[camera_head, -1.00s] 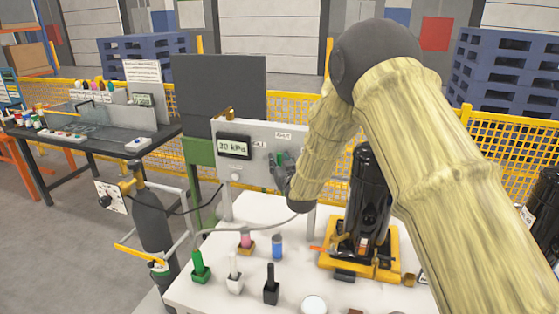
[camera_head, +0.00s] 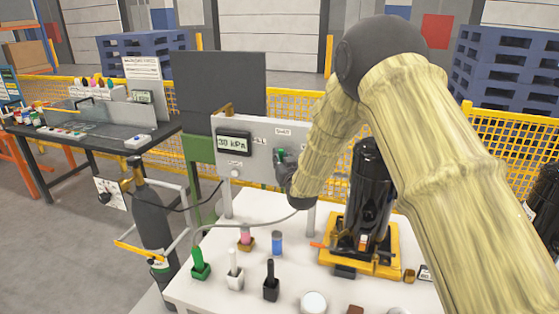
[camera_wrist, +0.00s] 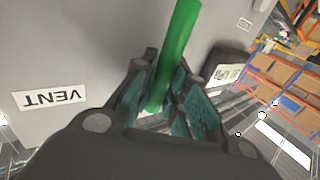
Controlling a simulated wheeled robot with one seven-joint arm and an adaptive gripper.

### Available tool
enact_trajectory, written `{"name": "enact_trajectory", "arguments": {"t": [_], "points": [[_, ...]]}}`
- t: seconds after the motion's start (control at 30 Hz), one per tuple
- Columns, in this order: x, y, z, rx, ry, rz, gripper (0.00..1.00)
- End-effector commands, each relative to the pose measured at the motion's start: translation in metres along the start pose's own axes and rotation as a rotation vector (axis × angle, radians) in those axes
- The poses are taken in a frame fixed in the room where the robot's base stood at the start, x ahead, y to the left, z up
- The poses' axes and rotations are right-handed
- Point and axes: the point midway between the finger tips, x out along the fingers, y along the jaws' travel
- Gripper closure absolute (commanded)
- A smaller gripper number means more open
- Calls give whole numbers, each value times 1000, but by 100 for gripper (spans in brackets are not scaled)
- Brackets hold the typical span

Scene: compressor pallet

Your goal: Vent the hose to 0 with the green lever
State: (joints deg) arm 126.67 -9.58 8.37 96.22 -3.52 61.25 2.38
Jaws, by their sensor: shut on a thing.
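The green lever (camera_wrist: 175,50) runs between the fingers of my gripper (camera_wrist: 168,100) in the wrist view, and the gripper is shut on it. A white VENT label (camera_wrist: 50,97) is on the grey panel beside it, upside down in this view. In the head view, the lever (camera_head: 280,154) shows as a small green piece on the upright panel (camera_head: 257,178), with my gripper (camera_head: 281,168) at it, partly hidden by my wrist. The panel's display (camera_head: 233,143) appears to read 30 kPa. A grey hose (camera_head: 250,225) curves over the white table.
The white table (camera_head: 205,290) holds a green-handled tool (camera_head: 199,264), a white one (camera_head: 235,270), a black one (camera_head: 270,282) and a blue cylinder (camera_head: 277,243). A black compressor (camera_head: 368,200) stands on a yellow base at right. A dark gas cylinder (camera_head: 150,225) stands left.

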Motion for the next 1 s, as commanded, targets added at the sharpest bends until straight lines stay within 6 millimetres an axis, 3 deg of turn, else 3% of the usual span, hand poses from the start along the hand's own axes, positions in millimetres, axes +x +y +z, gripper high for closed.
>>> {"name": "enact_trajectory", "arguments": {"t": [1.0], "points": [[-32, 49, 27, 539, 360, 1, 100]]}}
